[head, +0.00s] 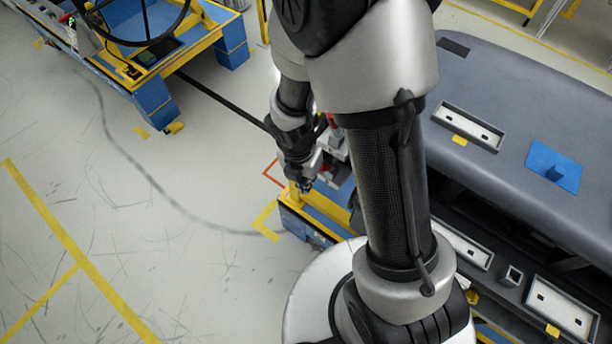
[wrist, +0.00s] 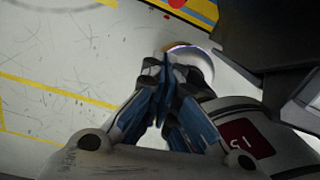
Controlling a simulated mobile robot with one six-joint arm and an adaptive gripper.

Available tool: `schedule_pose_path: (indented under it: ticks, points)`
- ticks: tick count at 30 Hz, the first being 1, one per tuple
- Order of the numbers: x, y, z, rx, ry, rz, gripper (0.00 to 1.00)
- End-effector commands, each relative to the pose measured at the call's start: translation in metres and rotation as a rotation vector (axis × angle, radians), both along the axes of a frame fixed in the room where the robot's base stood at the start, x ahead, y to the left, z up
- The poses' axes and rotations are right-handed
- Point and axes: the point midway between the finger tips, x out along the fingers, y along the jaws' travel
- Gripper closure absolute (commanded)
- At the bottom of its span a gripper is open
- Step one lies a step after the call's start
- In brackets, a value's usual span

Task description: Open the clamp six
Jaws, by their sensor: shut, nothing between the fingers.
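My gripper (head: 304,186) points down beside the near end of the dashboard module, above a blue and yellow frame corner. In the wrist view its blue and dark fingers (wrist: 165,68) come together with nothing between them. A clamp-like part with red and grey pieces (head: 332,146) shows just right of my gripper, partly hidden by my arm. No number is readable on it, so I cannot tell whether it is clamp six. No clamp shows clearly in the wrist view.
The grey dashboard (head: 535,110) lies at the right, with a blue plate (head: 553,166) on it. A blue and yellow frame (head: 318,222) stands below my gripper. A blue and yellow cart (head: 152,88) stands at upper left. The floor (head: 150,200) at left is clear.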

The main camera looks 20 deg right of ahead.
Motion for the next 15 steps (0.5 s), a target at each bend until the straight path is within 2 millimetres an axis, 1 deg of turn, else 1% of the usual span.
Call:
schedule_pose_path:
  ticks: [1,6,8,9,10,15]
  points:
    - [-0.001,-0.002,-0.018,0.000,0.003,0.001,1.00]
    - [0.000,-0.006,-0.055,-0.001,0.002,0.002,1.00]
    - [0.000,-0.007,-0.066,0.000,0.002,0.001,1.00]
    - [0.008,-0.012,-0.055,0.000,-0.005,-0.004,1.00]
    - [0.012,-0.016,-0.051,0.000,-0.006,-0.004,1.00]
    - [0.024,-0.027,-0.043,-0.001,-0.002,-0.002,1.00]
